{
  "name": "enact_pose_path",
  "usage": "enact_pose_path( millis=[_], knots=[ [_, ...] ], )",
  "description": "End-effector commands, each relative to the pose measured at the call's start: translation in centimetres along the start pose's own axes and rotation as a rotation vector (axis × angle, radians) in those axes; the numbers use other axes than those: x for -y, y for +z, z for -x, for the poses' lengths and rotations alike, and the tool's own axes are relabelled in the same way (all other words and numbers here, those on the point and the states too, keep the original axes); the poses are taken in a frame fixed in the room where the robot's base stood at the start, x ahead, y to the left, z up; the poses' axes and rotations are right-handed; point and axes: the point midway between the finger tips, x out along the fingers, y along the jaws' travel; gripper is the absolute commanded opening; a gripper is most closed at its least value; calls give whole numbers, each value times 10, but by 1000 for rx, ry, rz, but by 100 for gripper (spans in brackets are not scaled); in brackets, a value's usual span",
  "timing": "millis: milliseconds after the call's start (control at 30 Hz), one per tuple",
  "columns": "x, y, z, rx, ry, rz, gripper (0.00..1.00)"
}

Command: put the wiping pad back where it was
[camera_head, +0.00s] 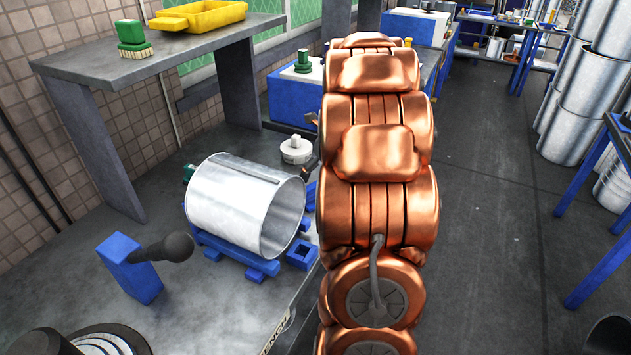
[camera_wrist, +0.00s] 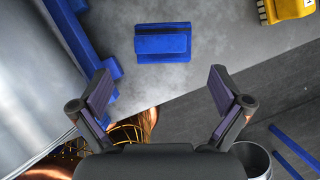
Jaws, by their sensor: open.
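My gripper (camera_wrist: 159,80) is open and empty in the wrist view, its fingers spread wide. A small blue rectangular piece (camera_wrist: 163,42) lies on the grey bench, ahead of the gap between the fingertips and apart from them. I cannot tell whether it is the wiping pad or a holder. In the head view my copper arm hides the gripper. A blue block with a square opening (camera_head: 302,254) sits by the bench edge there; I cannot tell whether it is the same piece. The metal pail shell (camera_head: 245,205) lies on its side on a blue cradle (camera_head: 235,255).
A blue post with a black knob (camera_head: 145,265) stands left of the shell. A white round item (camera_head: 296,150) is behind it. A raised shelf (camera_head: 100,70) bears a green brush (camera_head: 132,38) and a yellow tray (camera_head: 200,15). A yellow piece (camera_wrist: 290,8) shows in the wrist view.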

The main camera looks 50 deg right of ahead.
Motion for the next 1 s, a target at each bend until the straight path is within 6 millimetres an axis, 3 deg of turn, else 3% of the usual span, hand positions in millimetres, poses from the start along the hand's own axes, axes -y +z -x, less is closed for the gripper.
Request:
enact_pose_path(
  millis=[100,300,1000],
  knots=[
    [1,0,17,3,-3,0,100],
    [1,1,30,2,-3,2,100],
    [0,0,32,0,0,0,100]
  ],
)
